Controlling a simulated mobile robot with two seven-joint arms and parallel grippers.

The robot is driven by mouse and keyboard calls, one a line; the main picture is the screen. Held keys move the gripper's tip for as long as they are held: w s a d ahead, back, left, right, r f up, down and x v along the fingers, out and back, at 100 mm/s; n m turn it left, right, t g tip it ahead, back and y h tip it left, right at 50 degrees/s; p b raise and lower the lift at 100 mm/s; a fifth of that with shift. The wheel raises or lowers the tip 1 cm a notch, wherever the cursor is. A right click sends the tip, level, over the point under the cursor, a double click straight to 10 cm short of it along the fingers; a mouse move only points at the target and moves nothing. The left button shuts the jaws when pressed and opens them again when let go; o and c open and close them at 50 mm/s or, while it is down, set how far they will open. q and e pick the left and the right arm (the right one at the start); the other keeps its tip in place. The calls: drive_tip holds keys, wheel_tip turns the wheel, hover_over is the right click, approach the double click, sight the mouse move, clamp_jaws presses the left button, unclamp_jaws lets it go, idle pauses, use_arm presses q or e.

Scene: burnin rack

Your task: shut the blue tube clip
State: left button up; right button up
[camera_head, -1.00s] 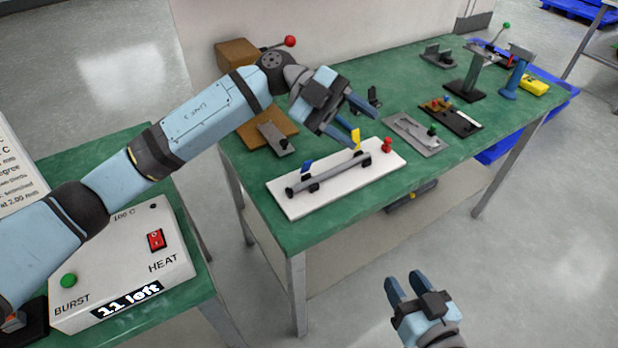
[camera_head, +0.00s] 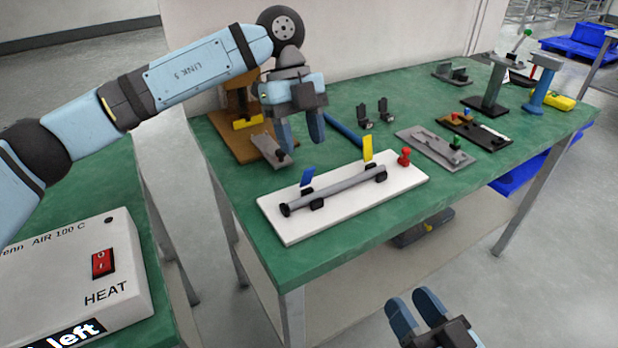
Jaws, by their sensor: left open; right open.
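The blue tube clip (camera_head: 307,176) stands with its blue flap raised at the left part of a grey tube (camera_head: 345,187) on a white board (camera_head: 288,229). A yellow clip (camera_head: 367,148) also stands raised near the tube's right end. My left gripper (camera_head: 303,148) is open, pointing down, just above and behind the blue clip in the picture. It appears empty and apart from the clip. My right gripper (camera_head: 411,298) is open and empty, low in front of the table.
A red knob (camera_head: 404,157) stands at the board's right end. A grey plate with a black knob (camera_head: 270,150) lies behind left. A blue rod (camera_head: 345,130) and two small black fixtures (camera_head: 375,113) are behind the board. The green table (camera_head: 240,170) has bare strips around the board.

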sight(309, 169)
use_arm(q)
drive_tip(key=b+x, duration=0.1)
drive_tip(key=x, duration=0.5)
drive_tip(key=shift+s+f+b, duration=0.1)
drive_tip(key=shift+f+b, duration=0.15)
drive_tip(key=shift+b, duration=0.05)
use_arm(e)
wheel_tip(309, 169, down, 3)
drive_tip(key=shift+a+f+g, duration=0.1)
drive_tip(key=shift+a+g, duration=0.05)
drive_tip(key=shift+g, duration=0.55)
use_arm(q)
drive_tip(key=shift+d, duration=0.1)
clamp_jaws()
